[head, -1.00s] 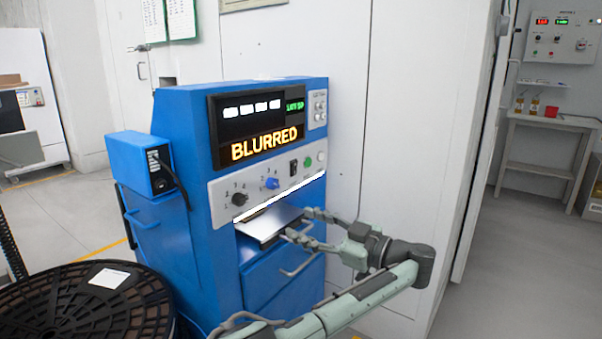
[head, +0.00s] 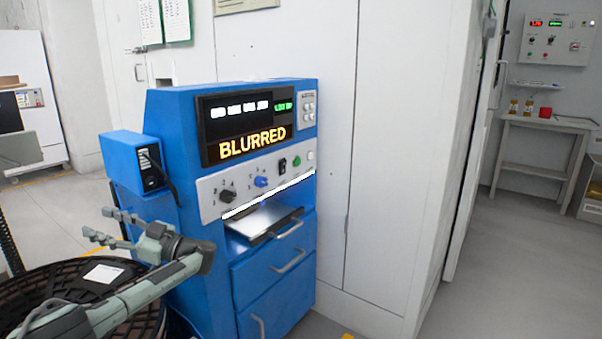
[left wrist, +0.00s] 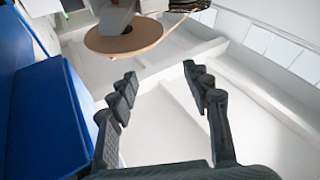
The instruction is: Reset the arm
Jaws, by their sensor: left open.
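My left gripper (head: 97,222) is in the head view at the lower left, in front of the blue machine's left side and above the black reel. Its fingers point left, are spread apart and hold nothing. They also show open and empty in the left wrist view (left wrist: 162,78). The blue machine (head: 268,270) stands upright with a lit screen (head: 250,143) reading BLURRED. Below are knobs, a green button (head: 297,160) and a pale tray (head: 262,222) sticking out, clear of the gripper. My right gripper is not in view.
A large black reel (head: 40,285) with a white label lies at the lower left, partly behind my arm. A small blue box (head: 128,155) is fixed to the machine's side. A bench (head: 540,124) stands far right. The floor at right is clear.

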